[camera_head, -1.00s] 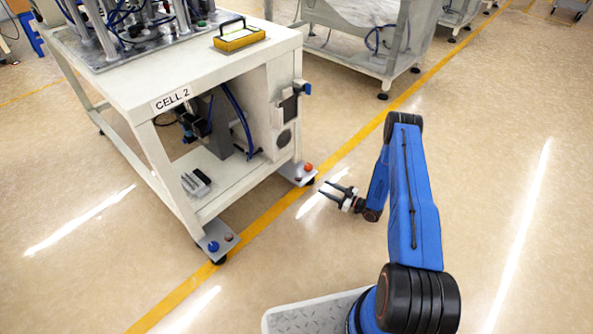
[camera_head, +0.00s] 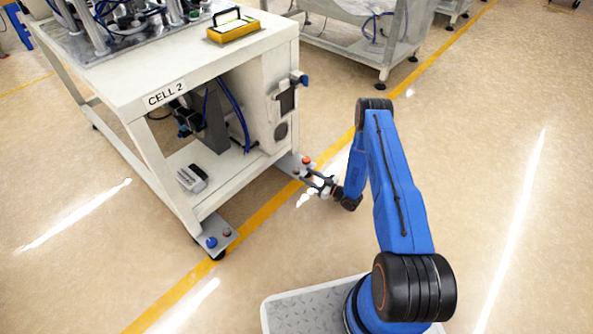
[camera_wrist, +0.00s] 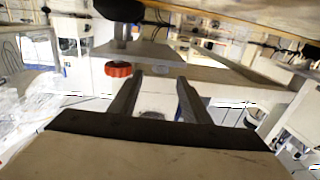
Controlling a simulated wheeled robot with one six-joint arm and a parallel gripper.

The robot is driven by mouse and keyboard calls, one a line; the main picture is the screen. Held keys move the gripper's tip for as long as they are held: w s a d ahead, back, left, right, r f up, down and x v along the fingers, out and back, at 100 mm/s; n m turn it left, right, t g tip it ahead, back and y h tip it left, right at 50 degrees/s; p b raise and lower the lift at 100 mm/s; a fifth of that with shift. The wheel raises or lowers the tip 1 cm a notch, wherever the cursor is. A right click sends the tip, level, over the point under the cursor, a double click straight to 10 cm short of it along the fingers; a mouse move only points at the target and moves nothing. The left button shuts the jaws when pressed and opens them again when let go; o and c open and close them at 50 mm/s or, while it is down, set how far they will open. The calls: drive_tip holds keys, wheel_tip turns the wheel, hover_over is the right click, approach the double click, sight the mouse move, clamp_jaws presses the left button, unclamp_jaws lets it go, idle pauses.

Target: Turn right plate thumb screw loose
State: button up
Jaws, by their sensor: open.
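The right plate (camera_head: 287,164) juts from the foot of the CELL 2 table's right front leg, low over the floor. An orange-red thumb screw (camera_head: 307,160) stands on it. In the wrist view the ribbed red thumb screw (camera_wrist: 118,69) lies just left of the left finger's tip, outside the gap between the fingers. My gripper (camera_head: 307,180) is open and empty, low beside the right plate, and partly covers it in the head view. Both fingers of my gripper (camera_wrist: 159,79) reach forward in the wrist view. I cannot tell whether a finger touches the plate.
The left plate (camera_head: 222,231) carries a blue knob (camera_head: 211,242) at the other front leg. Floor to the right is clear.

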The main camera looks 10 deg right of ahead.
sight(299, 171)
drive_tip(key=x, duration=0.7)
drive_tip(key=shift+w+a, duration=0.1)
drive_tip(key=shift+a, duration=0.05)
drive_tip(key=c, duration=1)
